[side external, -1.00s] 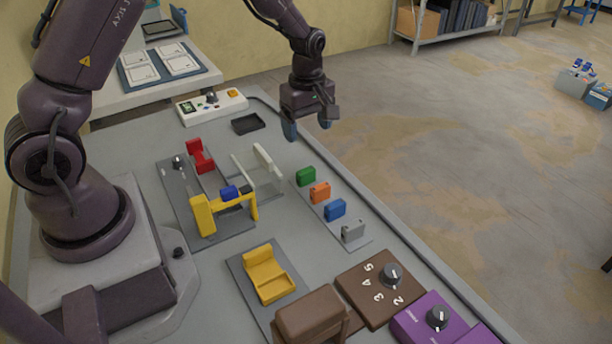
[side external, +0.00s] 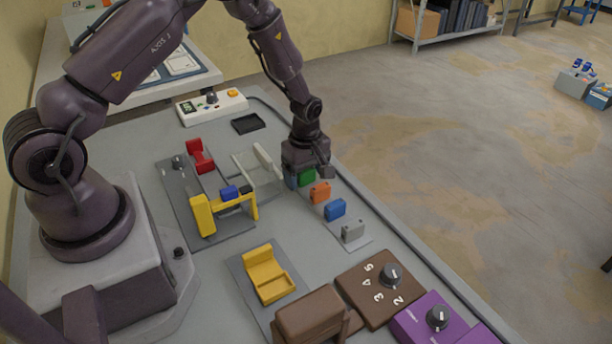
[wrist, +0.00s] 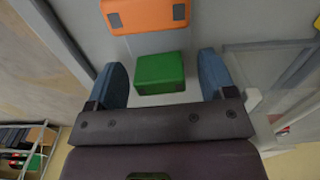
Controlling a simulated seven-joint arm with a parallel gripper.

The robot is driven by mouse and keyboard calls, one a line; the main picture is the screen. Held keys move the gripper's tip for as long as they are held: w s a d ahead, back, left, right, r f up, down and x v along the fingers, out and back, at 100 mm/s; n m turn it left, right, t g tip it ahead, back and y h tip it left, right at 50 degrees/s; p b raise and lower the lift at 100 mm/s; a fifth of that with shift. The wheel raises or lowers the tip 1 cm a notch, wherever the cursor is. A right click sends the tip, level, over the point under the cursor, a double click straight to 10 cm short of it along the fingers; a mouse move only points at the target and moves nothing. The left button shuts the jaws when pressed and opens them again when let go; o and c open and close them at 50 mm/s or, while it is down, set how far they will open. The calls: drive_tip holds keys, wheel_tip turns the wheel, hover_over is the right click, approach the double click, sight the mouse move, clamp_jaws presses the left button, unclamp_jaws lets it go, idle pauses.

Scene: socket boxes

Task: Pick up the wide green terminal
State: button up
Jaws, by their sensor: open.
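The green terminal (side external: 306,177) is a small block at the far end of a row on a light strip. In the wrist view the green terminal (wrist: 160,74) lies between my two blue fingers, with a gap on each side. My gripper (side external: 305,180) is open and down around it, with nothing held. It also shows in the wrist view (wrist: 164,82). In the side view my gripper partly hides the green terminal.
An orange terminal (side external: 320,192) is closest to the green one; it also shows in the wrist view (wrist: 145,14). A blue terminal (side external: 335,209) and a grey one (side external: 353,230) follow. A clear-walled fixture (side external: 262,172) stands left of my gripper.

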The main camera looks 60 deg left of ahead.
drive_tip(key=shift+f, duration=0.15)
drive_tip(key=c, duration=1)
